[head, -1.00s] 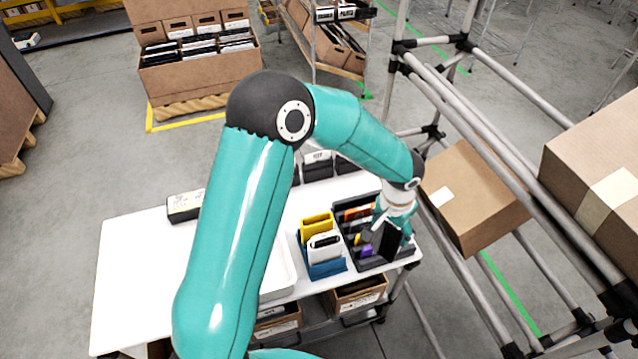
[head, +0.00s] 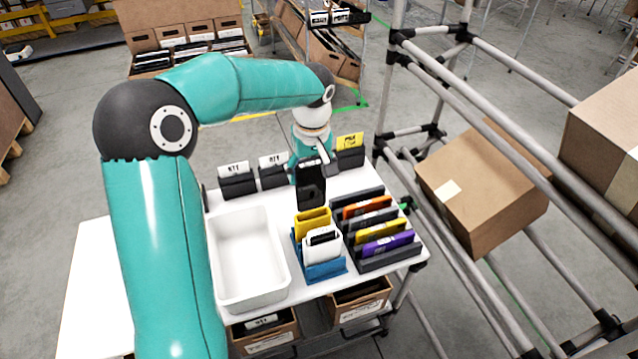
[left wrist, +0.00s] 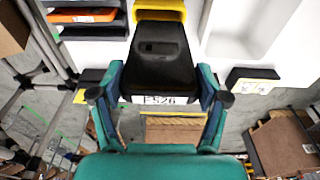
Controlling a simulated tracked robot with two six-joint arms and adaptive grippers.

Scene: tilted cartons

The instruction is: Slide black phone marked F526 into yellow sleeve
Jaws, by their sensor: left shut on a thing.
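My left gripper (head: 309,168) is shut on a black phone (head: 312,190), held upright above the table. In the left wrist view the black phone (left wrist: 165,60) sits between both fingers (left wrist: 160,98), its F526 label by the fingertips. The yellow sleeve (head: 312,218) stands in a blue holder (head: 325,270), behind a white sleeve (head: 322,247). In the head view the phone is just behind and above the yellow sleeve, apparently apart from it. In the left wrist view the yellow sleeve (left wrist: 160,6) shows beyond the phone's far end, partly hidden. My right gripper is not in view.
A dark rack (head: 390,260) with orange, grey, yellow and purple phones stands to the right. A white tray (head: 250,292) lies to the left. Several dark stands with labels, one yellow (head: 349,142), line the table's back edge. A pipe frame (head: 480,215) holding cartons rises at right.

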